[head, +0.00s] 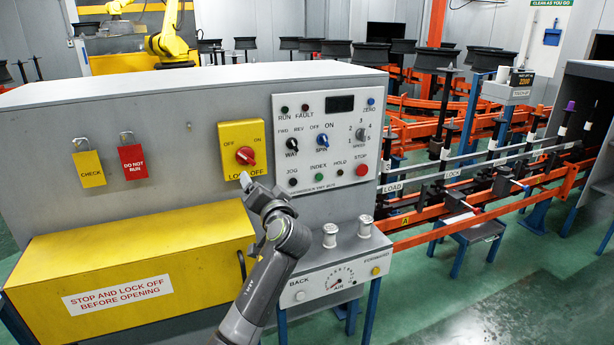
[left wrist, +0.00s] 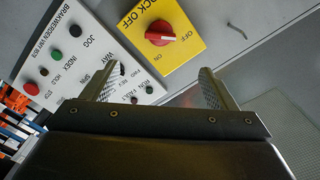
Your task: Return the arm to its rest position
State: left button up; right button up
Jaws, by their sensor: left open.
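My left gripper (head: 246,182) is in front of the grey cabinet, just below the red rotary switch (head: 245,156) on the yellow lock-off plate (head: 228,135). In the left wrist view the gripper (left wrist: 160,90) has its two fingers spread wide with nothing between them. The red switch (left wrist: 159,37) and yellow plate (left wrist: 183,18) lie beyond the fingertips, apart from them. I cannot tell exactly which mark the switch points to. My right gripper is not in view.
A control panel (head: 300,105) with buttons and knobs is right of the plate. A small air console (head: 340,262) with two metal spools stands close to my arm's right. Yellow and red tags (head: 132,163) hang at left. Orange rails (head: 480,205) fill the right; green floor (head: 440,300) is open in front.

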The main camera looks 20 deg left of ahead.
pick_arm(q)
jog(key=s+f+g+h, duration=0.45)
jog(key=s+f, duration=1.15)
jog(key=f, duration=0.5)
jog(key=s+d+f+g+h, duration=0.2)
jog(key=s+d+f, duration=0.1)
jog(key=s, duration=0.6)
jog(key=s+d+f+g+h, duration=0.1)
jog(key=s+d+f+h, duration=0.15)
jog(key=s, duration=0.55)
jog(key=s+d+f+g+h, duration=0.2)
jog(key=s+d+f, duration=0.15)
jog(key=s, duration=0.55)
notch_tip(320, 180, down, 23)
jog(key=a, duration=0.2)
jog(key=s+d+f+g+h, duration=0.1)
jog(key=s+f+g, duration=0.1)
jog(key=s+f, duration=1.3)
notch_tip(320, 180, down, 2)
jog(key=shift+f, duration=0.1)
jog(key=shift+c, duration=0.3)
